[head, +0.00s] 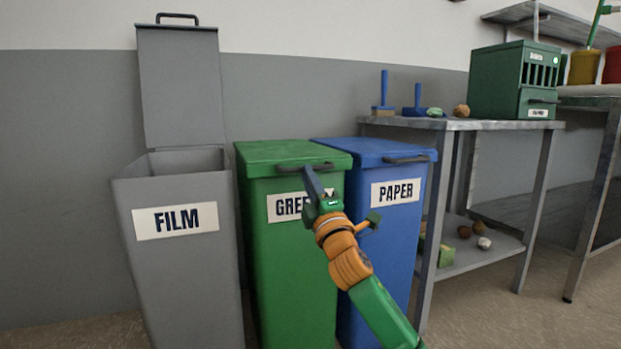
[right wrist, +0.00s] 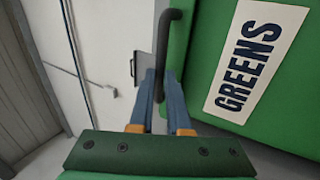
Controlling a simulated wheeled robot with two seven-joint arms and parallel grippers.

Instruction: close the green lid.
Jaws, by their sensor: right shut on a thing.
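The green lid (head: 283,153) lies flat on top of the green bin (head: 297,265) labelled GREENS, with no gap that I can see. My right gripper (head: 309,172) is at the lid's dark front handle (head: 290,168). In the right wrist view, the blue-grey fingers (right wrist: 160,82) are shut on the handle (right wrist: 169,42), which passes between them. My right fingers and wrist cover part of the bin's label in the head view. My left gripper is not in view.
A grey FILM bin (head: 180,265) with its lid (head: 180,90) standing open is on the left. A blue PAPER bin (head: 385,235) with its lid down is close on the right. A metal table (head: 470,124) holding a green box (head: 505,85) stands beyond it.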

